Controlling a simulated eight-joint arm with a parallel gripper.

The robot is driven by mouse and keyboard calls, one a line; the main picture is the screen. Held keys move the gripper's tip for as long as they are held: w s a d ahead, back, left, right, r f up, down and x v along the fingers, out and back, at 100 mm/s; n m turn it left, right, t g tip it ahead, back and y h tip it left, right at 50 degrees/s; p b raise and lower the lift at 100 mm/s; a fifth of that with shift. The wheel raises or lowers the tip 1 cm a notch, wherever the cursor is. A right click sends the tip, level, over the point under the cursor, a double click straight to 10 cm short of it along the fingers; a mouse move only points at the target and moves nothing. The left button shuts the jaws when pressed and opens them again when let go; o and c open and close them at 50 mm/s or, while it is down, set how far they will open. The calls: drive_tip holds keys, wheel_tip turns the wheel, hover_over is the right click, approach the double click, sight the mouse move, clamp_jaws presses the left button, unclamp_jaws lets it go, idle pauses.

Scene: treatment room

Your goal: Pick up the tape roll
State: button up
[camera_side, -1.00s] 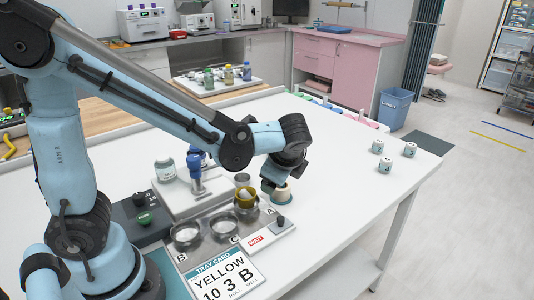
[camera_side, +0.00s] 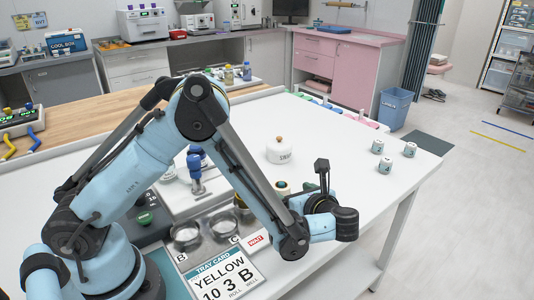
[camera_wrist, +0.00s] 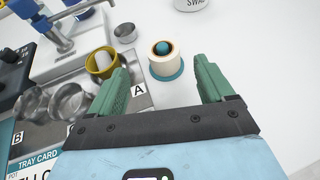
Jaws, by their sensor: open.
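A cream tape roll (camera_wrist: 165,65) stands on a round blue base in the wrist view, with a dark teal knob or peg showing in its middle. In the side view the tape roll (camera_side: 283,187) is partly hidden behind my arm. My gripper (camera_wrist: 163,78) is open and empty, its two green fingers spread wide. The roll appears ahead of the gap between the fingertips, apart from both.
A yellow cup (camera_wrist: 103,65) with something pale in it stands left of the roll. Metal bowls (camera_wrist: 70,101) lie beyond it by the tray card (camera_side: 222,275). A white swab jar (camera_side: 281,151) stands behind.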

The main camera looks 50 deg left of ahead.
drive_tip(key=x, duration=0.8)
drive_tip(key=shift+w+a+f, duration=0.2)
drive_tip(key=shift+w+f, duration=0.05)
drive_tip(key=shift+f, duration=0.15)
drive_tip(key=c, duration=1)
drive_tip(key=shift+c, duration=0.2)
drive_tip(key=shift+r, duration=0.7)
wheel_tip(320, 180, up, 3)
drive_tip(key=shift+d, duration=0.15)
drive_tip(key=s+a+r+v, duration=0.1)
drive_tip(key=r+v, duration=0.1)
drive_tip(key=v, duration=1.1)
drive_tip(key=shift+s, duration=0.25)
